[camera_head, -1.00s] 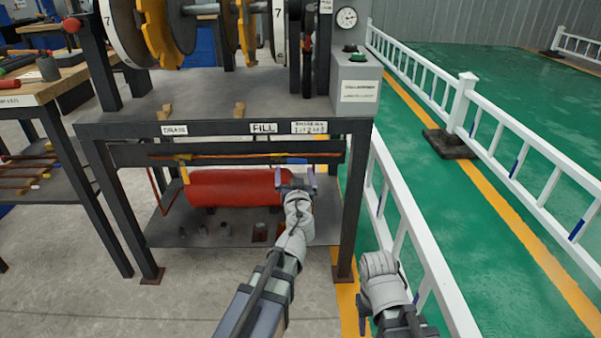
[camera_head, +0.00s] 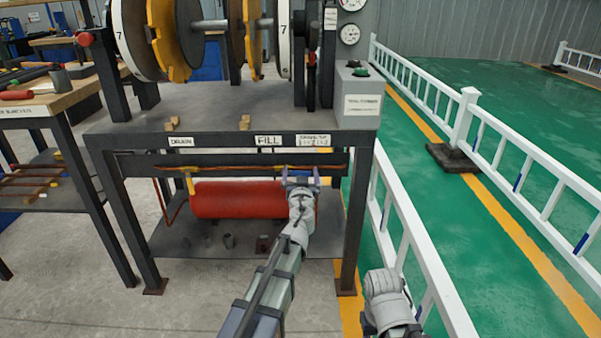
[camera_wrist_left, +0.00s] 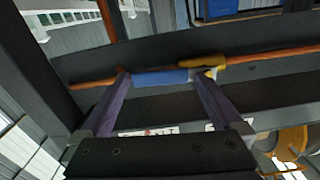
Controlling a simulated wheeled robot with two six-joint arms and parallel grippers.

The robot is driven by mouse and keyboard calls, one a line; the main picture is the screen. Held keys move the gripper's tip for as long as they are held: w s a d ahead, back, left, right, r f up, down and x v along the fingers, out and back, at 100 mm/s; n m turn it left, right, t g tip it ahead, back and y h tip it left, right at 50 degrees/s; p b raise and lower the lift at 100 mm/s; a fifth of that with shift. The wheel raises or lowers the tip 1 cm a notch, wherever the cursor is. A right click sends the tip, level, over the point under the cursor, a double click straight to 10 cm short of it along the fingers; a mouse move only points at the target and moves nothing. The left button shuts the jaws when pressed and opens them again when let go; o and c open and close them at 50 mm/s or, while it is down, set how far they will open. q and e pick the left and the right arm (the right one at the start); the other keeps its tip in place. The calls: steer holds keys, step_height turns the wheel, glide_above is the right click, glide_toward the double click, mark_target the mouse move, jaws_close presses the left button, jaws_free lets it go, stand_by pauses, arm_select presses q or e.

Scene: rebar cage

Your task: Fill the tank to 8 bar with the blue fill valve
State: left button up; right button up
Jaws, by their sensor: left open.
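The blue fill valve handle (camera_wrist_left: 163,77) lies along the copper pipe beside a yellow valve body (camera_wrist_left: 203,61) in the left wrist view. My left gripper (camera_wrist_left: 164,80) is open, with one finger near each end of the blue handle; I cannot tell whether they touch it. In the head view my left gripper (camera_head: 300,174) is under the FILL label (camera_head: 269,140) and hides most of the handle. The red tank (camera_head: 238,200) lies below the pipe. Two round gauges show at the top, the lower one (camera_head: 349,34) whole; their readings are too small to read. My right arm's end shows low right, its jaws unclear.
A yellow drain valve (camera_head: 190,181) hangs under the DRAIN label (camera_head: 182,142). The dark bench frame (camera_head: 230,141) surrounds the pipe and tank. A white railing (camera_head: 410,238) runs close on the right. A wooden-topped table (camera_head: 50,105) stands left.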

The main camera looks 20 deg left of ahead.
arm_select(q)
steer(key=shift+w+a, duration=0.15)
steer(key=shift+w, duration=0.2)
steer(key=shift+c, duration=0.2)
jaws_close()
stand_by(0.4)
